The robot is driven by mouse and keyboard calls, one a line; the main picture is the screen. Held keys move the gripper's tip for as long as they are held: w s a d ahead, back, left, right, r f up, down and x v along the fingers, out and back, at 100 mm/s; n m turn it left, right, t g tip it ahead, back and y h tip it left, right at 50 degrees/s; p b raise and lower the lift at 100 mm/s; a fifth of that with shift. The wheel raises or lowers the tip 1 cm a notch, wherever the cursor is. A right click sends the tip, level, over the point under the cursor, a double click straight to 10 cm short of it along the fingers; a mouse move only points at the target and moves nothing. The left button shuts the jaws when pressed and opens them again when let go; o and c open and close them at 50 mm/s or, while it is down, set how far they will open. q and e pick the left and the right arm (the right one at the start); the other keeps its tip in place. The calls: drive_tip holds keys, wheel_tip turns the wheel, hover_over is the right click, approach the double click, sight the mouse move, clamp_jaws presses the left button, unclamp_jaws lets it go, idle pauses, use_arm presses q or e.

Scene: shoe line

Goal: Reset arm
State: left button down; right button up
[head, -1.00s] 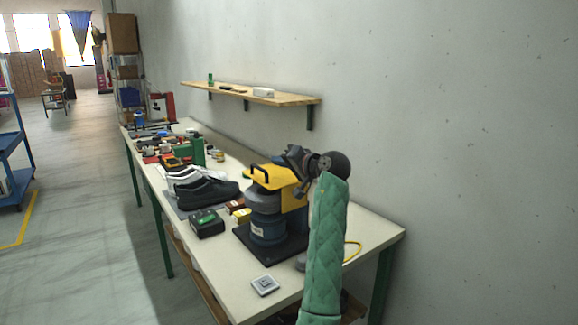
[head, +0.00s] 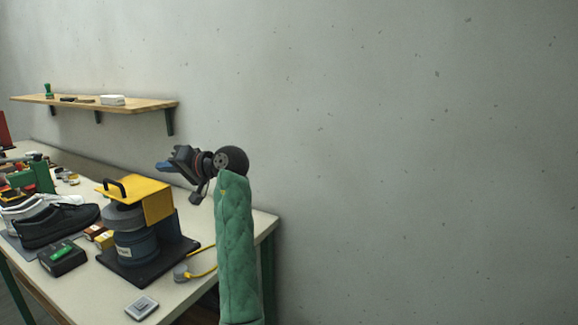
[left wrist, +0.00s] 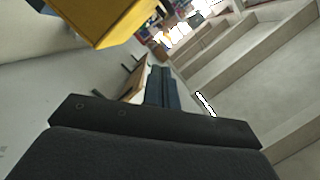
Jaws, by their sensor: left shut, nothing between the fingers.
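My green-sleeved left arm rises from the bottom of the head view. The machine (head: 138,250), with a yellow top and black handle, stands on a black base; its yellow part also shows in the left wrist view (left wrist: 105,22). My right gripper is in neither view.
A black shoe (head: 58,225) and a white shoe lie at the left on the bench (head: 100,300). A dark box (head: 62,260) and a small grey square item (head: 141,308) are near the front. A wooden shelf (head: 140,104) is on the wall. The right side shows bare wall.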

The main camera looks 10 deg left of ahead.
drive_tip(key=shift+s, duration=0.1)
